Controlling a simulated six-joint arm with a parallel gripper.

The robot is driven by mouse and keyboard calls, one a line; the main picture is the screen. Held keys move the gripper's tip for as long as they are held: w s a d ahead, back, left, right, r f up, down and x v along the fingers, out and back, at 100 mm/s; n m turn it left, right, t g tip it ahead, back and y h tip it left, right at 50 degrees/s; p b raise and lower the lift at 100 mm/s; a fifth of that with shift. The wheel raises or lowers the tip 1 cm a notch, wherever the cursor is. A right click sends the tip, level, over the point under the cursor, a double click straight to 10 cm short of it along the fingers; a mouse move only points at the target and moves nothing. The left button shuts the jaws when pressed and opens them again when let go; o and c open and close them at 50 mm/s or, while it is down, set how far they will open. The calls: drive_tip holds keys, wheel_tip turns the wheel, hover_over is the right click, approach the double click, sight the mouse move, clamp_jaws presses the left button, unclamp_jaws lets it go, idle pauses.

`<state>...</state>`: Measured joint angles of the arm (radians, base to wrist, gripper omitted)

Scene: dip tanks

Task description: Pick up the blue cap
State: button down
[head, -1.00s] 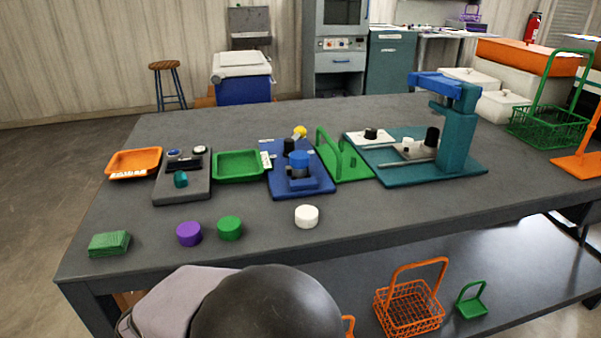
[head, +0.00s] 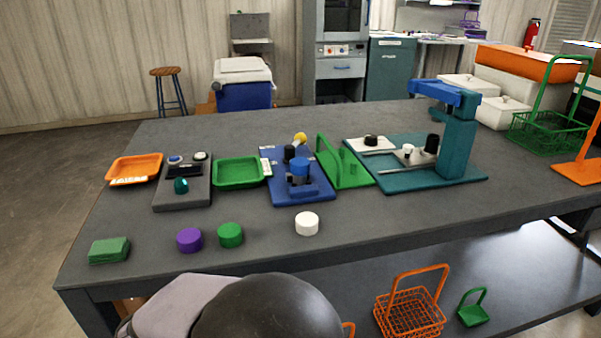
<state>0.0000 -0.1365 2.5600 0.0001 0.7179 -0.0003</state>
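A blue round, cap-like piece (head: 300,168) sits on the blue fixture (head: 318,190) at the middle of the table in the head view. I cannot tell whether it is a loose cap or part of the fixture. No loose blue cap shows among the caps on the table's front part: a purple cap (head: 189,240), a green cap (head: 230,235) and a white cap (head: 307,223). My gripper is not in view.
A grey device (head: 182,197), an orange tray (head: 135,168) and a green tray (head: 239,172) stand left of the fixture. A green upright holder (head: 345,165) and a teal stand (head: 457,148) are to its right. The front right tabletop is clear.

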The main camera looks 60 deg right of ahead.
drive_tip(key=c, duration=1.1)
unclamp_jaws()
